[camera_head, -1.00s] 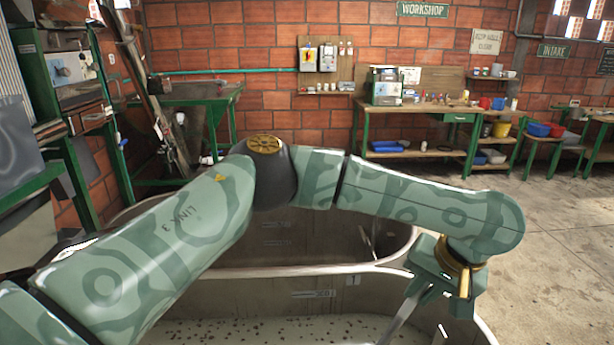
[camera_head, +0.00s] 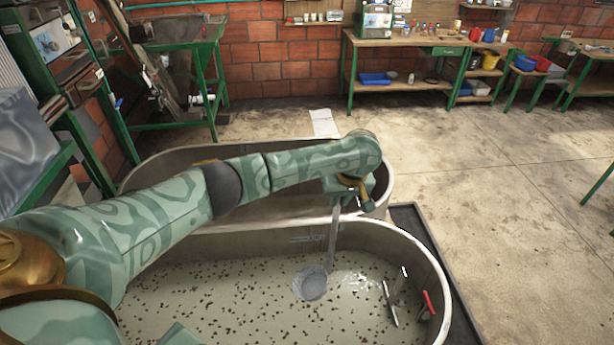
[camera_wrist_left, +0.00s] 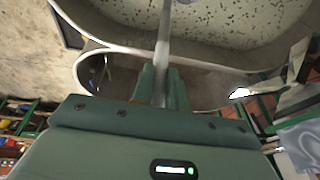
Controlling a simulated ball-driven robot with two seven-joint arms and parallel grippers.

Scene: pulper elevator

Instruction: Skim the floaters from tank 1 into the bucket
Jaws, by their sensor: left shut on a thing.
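The near tank (camera_head: 398,246) holds pale liquid with many small dark floaters scattered over it. My left gripper (camera_head: 347,190) is above the tank's far rim, shut on the skimmer's handle. The skimmer (camera_head: 311,284) hangs down from it, with its round grey head at the liquid, right of the tank's middle; how deep it sits I cannot tell. In the left wrist view, the handle (camera_wrist_left: 163,40) runs out from between the fingers (camera_wrist_left: 161,85) over the tank. My right gripper is not in view. I cannot pick out the task's bucket.
A second tank (camera_head: 378,183) stands directly behind the near one. A pale bar (camera_head: 390,303) and a red-handled item (camera_head: 428,303) are at the near tank's right side. Benches with bins (camera_head: 375,79) line the back wall. The concrete floor (camera_head: 500,190) at right is open.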

